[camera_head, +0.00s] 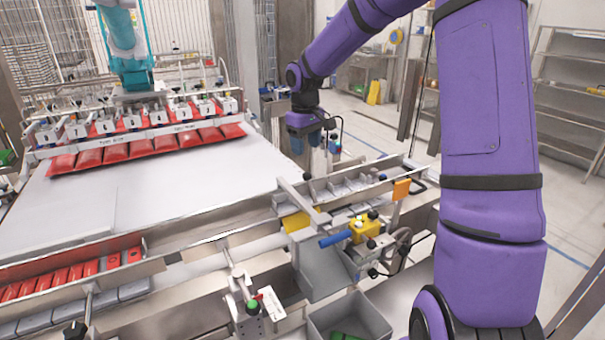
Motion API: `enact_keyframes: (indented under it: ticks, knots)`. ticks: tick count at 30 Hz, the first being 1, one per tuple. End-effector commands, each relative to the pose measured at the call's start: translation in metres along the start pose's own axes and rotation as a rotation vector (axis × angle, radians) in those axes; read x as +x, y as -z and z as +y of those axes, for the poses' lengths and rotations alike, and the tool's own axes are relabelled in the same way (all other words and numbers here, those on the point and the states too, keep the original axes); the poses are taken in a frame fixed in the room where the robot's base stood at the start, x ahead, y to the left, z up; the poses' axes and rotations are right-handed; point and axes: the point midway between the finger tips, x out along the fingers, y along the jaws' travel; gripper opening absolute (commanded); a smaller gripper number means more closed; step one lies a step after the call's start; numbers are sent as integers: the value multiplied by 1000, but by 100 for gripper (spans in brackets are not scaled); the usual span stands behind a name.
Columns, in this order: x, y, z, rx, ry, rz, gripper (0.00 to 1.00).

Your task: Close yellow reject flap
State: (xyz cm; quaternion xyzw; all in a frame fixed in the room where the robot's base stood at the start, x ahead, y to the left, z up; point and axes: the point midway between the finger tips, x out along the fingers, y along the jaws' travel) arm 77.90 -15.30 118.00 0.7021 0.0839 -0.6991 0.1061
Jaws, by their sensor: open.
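A yellow plate (297,222), which looks like the reject flap, sits at the top of a grey chute (326,268) at the right end of the conveyor. A metal bar partly covers it, and I cannot tell its exact angle. A yellow block (364,230) with a blue handle (337,239) is just right of it. My gripper (307,145) hangs from my purple arm, beyond the flap and above the rail's far side. It points down, with its bluish fingers apart and empty, touching nothing that I can see.
A grey bin (349,318) with something green inside stands below the chute. A panel with a green button (252,306) is at the front. An orange tag (401,189) stands on the right rail. Red packs (160,142) lie under a suction bar on the left. The white conveyor surface (190,180) is clear.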

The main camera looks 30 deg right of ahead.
Motion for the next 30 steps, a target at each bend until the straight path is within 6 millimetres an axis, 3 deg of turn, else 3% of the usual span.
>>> enact_keyframes:
  ticks: [5,18,24,30]
  knots:
    - [17,0,0,1,2,-5,56]
    - [89,0,0,0,2,-2,56]
    - [104,0,0,1,1,0,56]
    - [107,0,0,1,1,0,56]
